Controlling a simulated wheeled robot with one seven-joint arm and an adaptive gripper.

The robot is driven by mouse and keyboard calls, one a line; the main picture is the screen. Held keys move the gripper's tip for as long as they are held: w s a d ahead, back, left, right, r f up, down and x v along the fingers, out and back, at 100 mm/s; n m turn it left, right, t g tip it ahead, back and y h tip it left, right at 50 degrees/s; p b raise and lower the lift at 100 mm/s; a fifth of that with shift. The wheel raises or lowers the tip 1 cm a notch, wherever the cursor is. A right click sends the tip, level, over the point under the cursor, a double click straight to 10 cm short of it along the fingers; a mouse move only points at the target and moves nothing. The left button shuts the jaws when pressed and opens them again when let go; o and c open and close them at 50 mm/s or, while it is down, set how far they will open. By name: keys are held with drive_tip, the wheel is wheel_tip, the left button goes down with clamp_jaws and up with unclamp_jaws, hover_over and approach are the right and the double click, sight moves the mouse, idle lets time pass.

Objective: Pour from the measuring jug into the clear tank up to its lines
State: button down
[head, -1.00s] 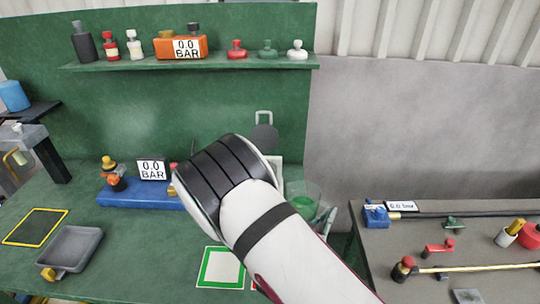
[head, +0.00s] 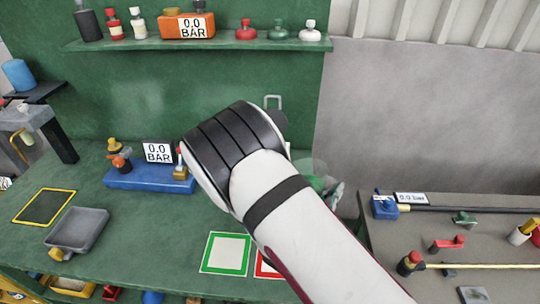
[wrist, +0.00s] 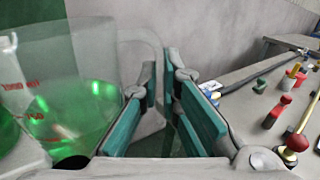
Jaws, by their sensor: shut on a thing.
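In the wrist view the clear measuring jug (wrist: 75,75), with red scale marks, holds green liquid in its lower part. Its clear handle runs between the green finger pads of my gripper (wrist: 161,75), which is shut on it. In the head view my forearm and wrist hide the gripper and most of the jug; only a clear part of the jug (head: 313,168) and some green show right of the arm. More green shows at the far left edge of the wrist view; I cannot tell whether it belongs to the clear tank. The tank is not clearly seen in the head view.
A green-framed square (head: 228,253) and a partly hidden red-framed square (head: 267,266) lie on the green bench. A blue block with a gauge (head: 150,178) stands behind, a grey tray (head: 76,230) at left. A grey bench (head: 390,245) with valves is at right.

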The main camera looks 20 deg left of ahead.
drive_tip(key=w+a+r+n, duration=0.1)
drive_tip(key=a+r+n, duration=0.2)
drive_tip(key=r, duration=0.3)
drive_tip(key=w+a+r+n+p, duration=0.1)
drive_tip(key=a+r+n, duration=0.2)
drive_tip(key=r+n, duration=0.2)
drive_tip(key=shift+w+a+r+n+p, duration=0.3)
drive_tip(key=shift+a+r, duration=0.1)
drive_tip(key=shift+r, duration=0.1)
drive_tip(key=shift+w+a+r+n, duration=0.1)
drive_tip(key=shift+a+r+n, duration=0.2)
drive_tip(key=shift+r+n, duration=0.2)
drive_tip(key=shift+w+a+r+n, duration=0.1)
drive_tip(key=shift+w+a+n, duration=0.1)
drive_tip(key=shift+a+n, duration=0.55)
idle(1.7)
drive_tip(key=shift+w+r+n, duration=0.1)
drive_tip(key=shift+r+n, duration=0.05)
drive_tip(key=shift+n, duration=0.2)
idle(0.5)
drive_tip(key=shift+s+d+f+m, duration=0.2)
drive_tip(key=shift+d+f+m, duration=0.45)
drive_tip(key=shift+m, duration=0.25)
drive_tip(key=shift+s+d+f+m, duration=0.25)
drive_tip(key=shift+d+f+m, duration=0.25)
drive_tip(key=shift+f+m, duration=0.3)
drive_tip(key=shift+s+d+f+m, duration=0.2)
drive_tip(key=shift+d+f+m, duration=0.4)
drive_tip(key=shift+m, duration=0.4)
